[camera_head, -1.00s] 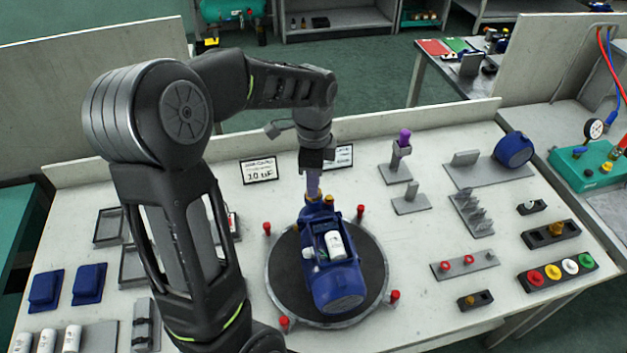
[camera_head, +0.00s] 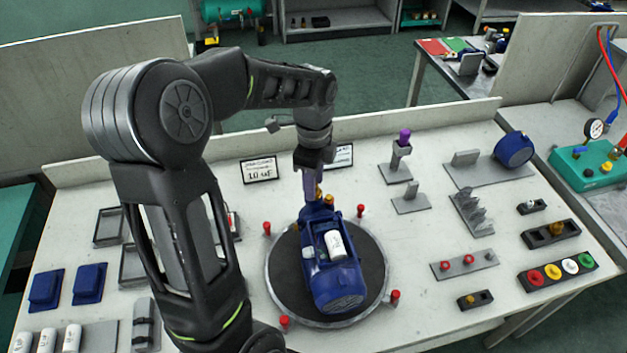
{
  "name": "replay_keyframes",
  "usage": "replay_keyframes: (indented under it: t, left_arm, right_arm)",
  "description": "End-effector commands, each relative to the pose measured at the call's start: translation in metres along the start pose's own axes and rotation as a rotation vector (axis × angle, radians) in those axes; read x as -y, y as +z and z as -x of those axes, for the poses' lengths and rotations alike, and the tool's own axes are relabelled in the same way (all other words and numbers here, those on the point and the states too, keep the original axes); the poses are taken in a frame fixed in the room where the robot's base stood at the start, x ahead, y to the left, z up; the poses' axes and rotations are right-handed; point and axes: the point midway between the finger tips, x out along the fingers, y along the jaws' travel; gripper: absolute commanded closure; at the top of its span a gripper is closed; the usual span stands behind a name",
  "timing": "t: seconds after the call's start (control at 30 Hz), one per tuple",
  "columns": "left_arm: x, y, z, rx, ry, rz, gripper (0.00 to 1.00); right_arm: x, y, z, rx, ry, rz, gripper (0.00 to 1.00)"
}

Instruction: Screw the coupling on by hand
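A blue pump (camera_head: 333,278) with a white cylinder on it lies on the round dark turntable (camera_head: 283,296). Small brass parts (camera_head: 327,200) show at its far end; I cannot tell which is the coupling. My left gripper (camera_head: 311,200) points down at that far end, its fingers just left of the brass parts. The fingers look close together, but their tips and anything between them are too small and partly hidden to tell. My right gripper is not in view.
Red posts (camera_head: 361,210) stand around the turntable. Stands (camera_head: 395,172), a blue round part (camera_head: 513,149) and small holders (camera_head: 549,234) fill the right side. Blue blocks (camera_head: 89,284) and trays lie left. A label card (camera_head: 260,170) stands behind the pump.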

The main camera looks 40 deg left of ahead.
Motion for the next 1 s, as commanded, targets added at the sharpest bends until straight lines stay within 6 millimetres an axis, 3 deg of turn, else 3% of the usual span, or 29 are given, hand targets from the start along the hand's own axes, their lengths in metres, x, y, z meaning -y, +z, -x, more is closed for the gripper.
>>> replay_keyframes:
  t: [0.23,0.57,0.83,1.0]
  left_arm:
    - [0.0002,-0.0002,0.0,0.0,-0.001,0.247,0.62]
    - [0.0002,-0.0001,0.0001,0.0,-0.001,0.282,0.62]
    - [0.0002,-0.0001,0.0,0.0,0.0,0.542,0.62]
    - [0.0002,0.0,0.0003,0.0,0.0,0.567,0.62]
  right_arm:
    - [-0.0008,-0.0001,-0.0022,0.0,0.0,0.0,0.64]
    - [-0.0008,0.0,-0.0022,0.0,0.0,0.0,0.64]
    - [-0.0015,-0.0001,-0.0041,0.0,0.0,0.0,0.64]
    - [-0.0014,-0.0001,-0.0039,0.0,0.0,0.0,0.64]
